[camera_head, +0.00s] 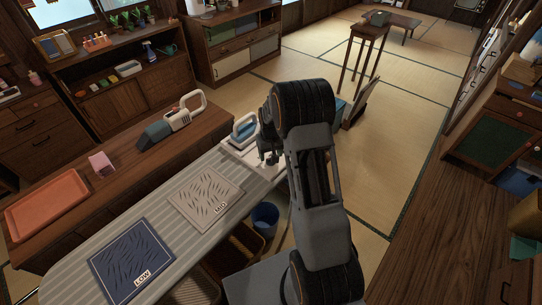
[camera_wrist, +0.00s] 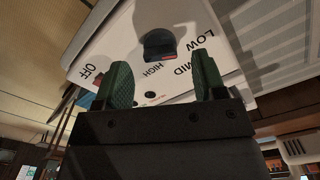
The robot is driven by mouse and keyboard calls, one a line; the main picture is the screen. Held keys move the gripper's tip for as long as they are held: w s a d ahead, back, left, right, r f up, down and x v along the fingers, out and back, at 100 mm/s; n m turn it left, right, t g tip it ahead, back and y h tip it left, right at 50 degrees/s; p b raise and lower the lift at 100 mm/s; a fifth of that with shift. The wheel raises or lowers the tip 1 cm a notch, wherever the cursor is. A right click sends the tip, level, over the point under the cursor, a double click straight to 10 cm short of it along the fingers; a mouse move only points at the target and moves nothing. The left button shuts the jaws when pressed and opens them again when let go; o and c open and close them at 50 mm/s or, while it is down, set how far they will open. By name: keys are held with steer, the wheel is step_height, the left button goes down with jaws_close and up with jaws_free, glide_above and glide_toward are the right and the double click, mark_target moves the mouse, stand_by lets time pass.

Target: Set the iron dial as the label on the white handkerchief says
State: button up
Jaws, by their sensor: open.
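The white handkerchief (camera_head: 196,190) lies flat on the striped ironing board, with a dark leaf pattern and the label MID. A dark blue handkerchief (camera_head: 122,255) labelled LOW lies nearer. The iron (camera_head: 243,131) stands at the board's far end, partly beside my arm. My gripper (camera_head: 268,157) is over that end. In the wrist view, its two green fingers are open and apart, in front of a white dial panel (camera_wrist: 190,88) marked OFF, LOW, MID and HIGH. A dark blue part with a red edge (camera_wrist: 158,46) shows beyond the fingertips; its setting cannot be told.
A low wooden bench on the left holds an orange tray (camera_head: 45,208), a pink cloth (camera_head: 101,164) and a handheld vacuum (camera_head: 172,122). A blue bucket (camera_head: 265,216) stands beside the board. Tatami floor (camera_head: 400,130) is open at the right.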

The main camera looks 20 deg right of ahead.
steer(key=shift+f, duration=1.05)
steer(key=c, duration=0.9)
steer(key=shift+f+m+b, duration=0.1)
steer(key=shift+m+b, duration=0.7)
steer(key=shift+m, duration=0.4)
steer(key=m+b, duration=0.1)
steer(key=m, duration=0.1)
steer(key=shift+m, duration=0.4)
steer(key=m+b, duration=0.2)
steer(key=m, duration=0.4)
steer(key=shift+r+m, duration=0.2)
steer(key=shift+m, duration=0.2)
